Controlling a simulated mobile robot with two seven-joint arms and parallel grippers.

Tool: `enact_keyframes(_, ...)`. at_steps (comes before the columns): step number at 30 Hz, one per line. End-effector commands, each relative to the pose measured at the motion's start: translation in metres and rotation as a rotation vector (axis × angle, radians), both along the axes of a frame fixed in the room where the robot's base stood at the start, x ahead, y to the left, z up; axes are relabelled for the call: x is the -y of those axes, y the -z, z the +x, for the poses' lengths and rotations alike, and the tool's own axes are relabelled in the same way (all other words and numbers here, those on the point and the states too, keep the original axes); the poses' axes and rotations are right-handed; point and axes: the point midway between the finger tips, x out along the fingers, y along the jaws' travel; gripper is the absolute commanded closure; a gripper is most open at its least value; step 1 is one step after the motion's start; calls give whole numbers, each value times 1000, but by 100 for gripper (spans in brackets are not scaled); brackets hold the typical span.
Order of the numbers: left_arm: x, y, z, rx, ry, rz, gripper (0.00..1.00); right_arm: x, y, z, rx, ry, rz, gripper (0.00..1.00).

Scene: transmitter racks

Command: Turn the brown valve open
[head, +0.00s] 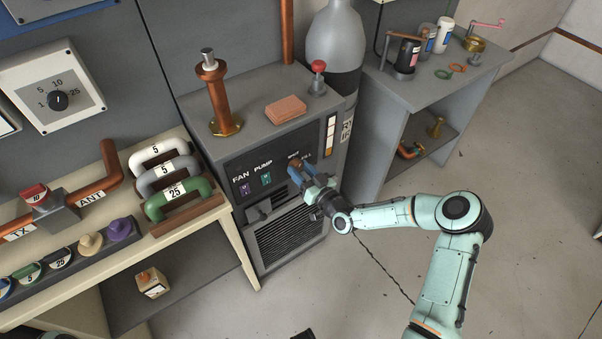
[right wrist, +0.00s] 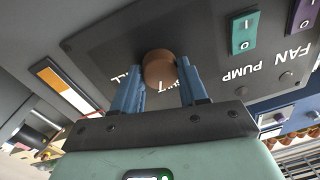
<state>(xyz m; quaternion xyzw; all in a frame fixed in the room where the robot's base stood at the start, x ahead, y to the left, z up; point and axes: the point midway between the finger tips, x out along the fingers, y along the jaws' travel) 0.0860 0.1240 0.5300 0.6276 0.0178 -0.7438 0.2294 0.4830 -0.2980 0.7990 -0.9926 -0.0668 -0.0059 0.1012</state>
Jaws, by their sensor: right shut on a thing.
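The brown valve (head: 293,163) is a round knob on the dark front panel of the grey cabinet, right of the FAN and PUMP switches. In the right wrist view, the brown valve (right wrist: 159,66) sits between two blue fingers, with a short white mark on the panel near its edge. My right gripper (head: 302,171) reaches it from the front right and is shut on it. In the right wrist view, one finger of my right gripper (right wrist: 162,78) is on each side of the knob. The label beside the valve is partly hidden.
The purple FAN switch (head: 244,188) and green PUMP switch (head: 265,179) are close to the left of the valve. A vent grille (head: 285,236) lies below. A workbench (head: 243,268) stands at left, a side table (head: 420,92) at right. The floor in front is clear.

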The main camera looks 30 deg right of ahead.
Motion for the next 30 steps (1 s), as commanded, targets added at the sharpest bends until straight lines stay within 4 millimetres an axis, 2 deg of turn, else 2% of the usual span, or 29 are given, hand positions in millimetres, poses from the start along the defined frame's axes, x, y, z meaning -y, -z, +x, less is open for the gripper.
enact_keyframes(12, 0, 10, 4, 18, -4, 3, 100, -1, 2, -1, -33, 0, 393, 88)
enact_keyframes(30, 0, 13, 6, 25, -5, 4, 100, -2, 2, -1, -76, -1, 932, 88)
